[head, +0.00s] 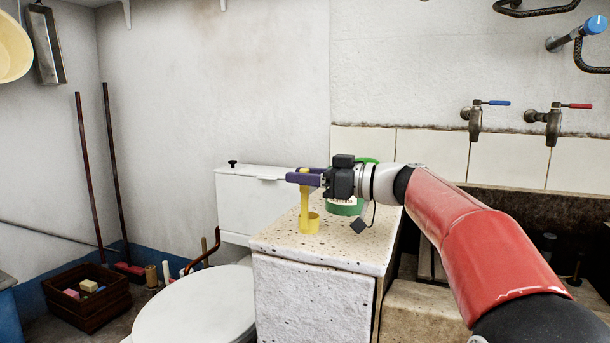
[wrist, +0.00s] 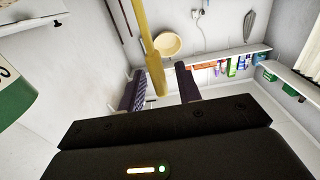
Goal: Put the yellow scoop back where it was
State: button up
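The yellow scoop (head: 304,205) is upright on the speckled stone top (head: 345,248), near its left side, with its cup at the bottom and its handle rising. I cannot tell for sure whether the cup touches the stone. My gripper (head: 304,177) is level at the top of the handle, its purple fingers pointing left. In the wrist view the scoop's handle (wrist: 155,70) lies between the fingers of my gripper (wrist: 160,88), close to the left finger. A gap shows between the handle and the right finger, so the gripper looks open around it. The scoop's cup is not visible there.
A green and white container (head: 345,207) stands on the stone top behind my gripper; it shows at the left of the wrist view (wrist: 14,95). A white toilet (head: 195,308) is to the left. Taps (head: 473,120) are on the wall at right.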

jog(key=b+v, duration=0.1)
jog(key=v, duration=1.1)
jog(key=shift+r, duration=0.2)
jog(key=s+f+m+h, duration=0.1)
jog(key=s+a+f+m+h, duration=0.1)
jog(key=s, duration=0.1)
jog(key=s+a+f+m+h, duration=0.1)
jog(key=shift+s+a+f+p, duration=0.15)
jog(key=shift+s+a+p, duration=0.05)
jog(key=shift+p, duration=0.2)
jog(key=s+d+f+m+h+p, duration=0.1)
jog(key=s+d+f+m+h, duration=0.2)
jog(key=s+f, duration=0.4)
jog(key=s+d+f+m+h+p, duration=0.2)
jog(key=s+f+h, duration=0.4)
jog(key=s, duration=0.3)
jog(key=s+d+f+m+h+p, duration=0.1)
jog(key=s+d+f+m+h, duration=0.3)
jog(key=s+f, duration=0.4)
jog(key=shift+s+f+m+g+h, duration=0.35)
jog(key=shift+f+m+h, duration=0.2)
jog(key=shift+m, duration=0.45)
